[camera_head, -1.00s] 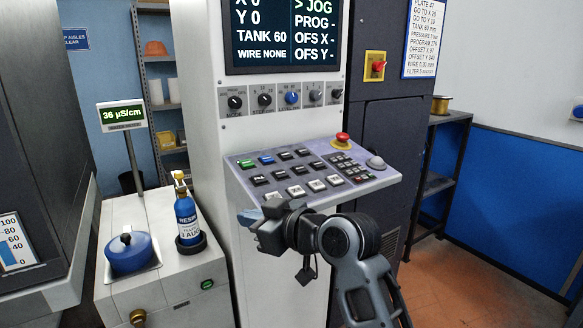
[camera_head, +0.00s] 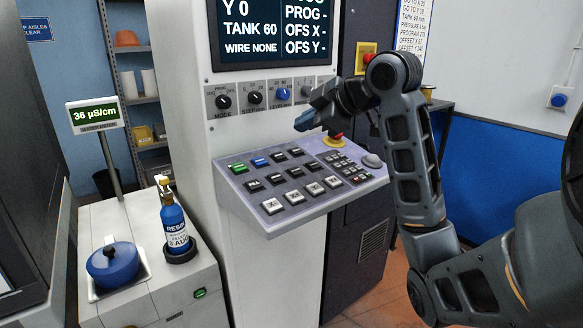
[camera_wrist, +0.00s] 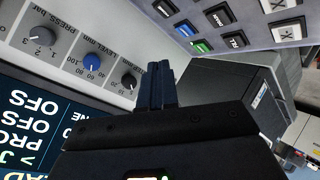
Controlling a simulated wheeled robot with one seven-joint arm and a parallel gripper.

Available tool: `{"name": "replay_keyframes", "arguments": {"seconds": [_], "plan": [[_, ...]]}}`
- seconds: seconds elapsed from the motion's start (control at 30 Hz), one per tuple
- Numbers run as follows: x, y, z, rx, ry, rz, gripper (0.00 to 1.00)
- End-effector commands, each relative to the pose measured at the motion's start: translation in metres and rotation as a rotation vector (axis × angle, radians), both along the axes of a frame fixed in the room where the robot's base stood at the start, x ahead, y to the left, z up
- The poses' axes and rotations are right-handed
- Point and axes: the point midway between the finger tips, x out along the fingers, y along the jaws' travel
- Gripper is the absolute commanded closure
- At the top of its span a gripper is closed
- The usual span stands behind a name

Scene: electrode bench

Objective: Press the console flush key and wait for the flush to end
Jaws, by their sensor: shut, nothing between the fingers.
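The console key panel (camera_head: 285,185) slopes out below the screen. It carries a green key (camera_head: 238,168), a blue key (camera_head: 260,162), several black keys and a row of white keys along the front. The key labels are too small for me to pick out the flush key. My gripper (camera_head: 303,122) is shut and empty. It hangs above the back of the panel, before the knob row, touching no key. In the wrist view its fingers (camera_wrist: 160,72) point between the knobs and the keys, with the green key (camera_wrist: 202,46) and blue key (camera_wrist: 185,29) beyond.
The screen (camera_head: 270,30) reads TANK 60 and WIRE NONE. A conductivity meter (camera_head: 93,113) reads 36 µS/cm. A blue resin bottle (camera_head: 174,225) stands left of the console.

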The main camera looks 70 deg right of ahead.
Motion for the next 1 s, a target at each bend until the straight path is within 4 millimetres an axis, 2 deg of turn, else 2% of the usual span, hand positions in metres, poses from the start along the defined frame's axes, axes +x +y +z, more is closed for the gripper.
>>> {"name": "replay_keyframes", "arguments": {"seconds": [0.57,0.77,1.0], "plan": [[-0.002,-0.002,-0.005,-0.005,0.01,0.0,1.0],[0.001,-0.004,-0.022,-0.004,0.01,0.0,1.0],[0.006,-0.007,-0.053,-0.004,0.01,0.0,1.0]]}}
